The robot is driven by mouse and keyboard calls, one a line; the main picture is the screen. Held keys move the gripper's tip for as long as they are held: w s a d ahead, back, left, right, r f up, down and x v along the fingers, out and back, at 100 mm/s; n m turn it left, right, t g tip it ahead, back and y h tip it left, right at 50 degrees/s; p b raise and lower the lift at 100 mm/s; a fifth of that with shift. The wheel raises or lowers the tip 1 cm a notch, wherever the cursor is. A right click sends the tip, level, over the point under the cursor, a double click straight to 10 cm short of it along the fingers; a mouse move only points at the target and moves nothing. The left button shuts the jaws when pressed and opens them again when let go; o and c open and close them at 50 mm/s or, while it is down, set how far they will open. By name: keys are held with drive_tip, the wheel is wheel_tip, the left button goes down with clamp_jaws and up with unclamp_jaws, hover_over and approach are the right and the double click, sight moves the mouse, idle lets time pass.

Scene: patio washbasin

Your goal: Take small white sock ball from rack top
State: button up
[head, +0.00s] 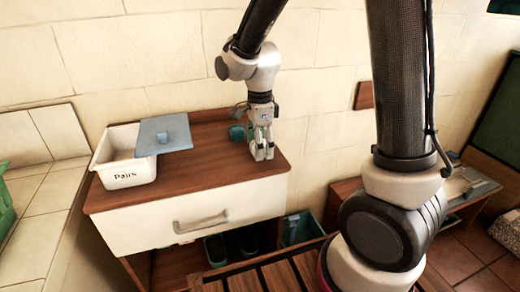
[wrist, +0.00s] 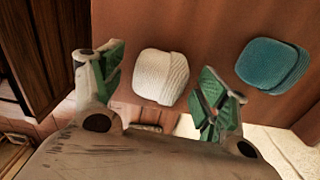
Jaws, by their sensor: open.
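The small white sock ball (wrist: 160,77) sits on the brown rack top (wrist: 215,25) in the wrist view, a ribbed, rounded bundle. My gripper (wrist: 163,82) is open, with one green-padded finger to each side of the ball and visible gaps between. In the head view my gripper (head: 262,150) points down over the right part of the rack top (head: 195,178). There the white ball is hard to tell from the pale fingers.
A teal sock ball (wrist: 271,64) lies close to my right finger; it also shows in the head view (head: 238,133). A white bin marked "Pairs" (head: 124,175) stands at the rack's left, with a blue-grey lid (head: 164,134) partly over it. The front middle of the top is clear.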

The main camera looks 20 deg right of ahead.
drive_tip(key=shift+f, duration=0.2)
drive_tip(key=c, duration=1.1)
drive_tip(key=shift+o, duration=0.2)
drive_tip(key=shift+r, duration=0.1)
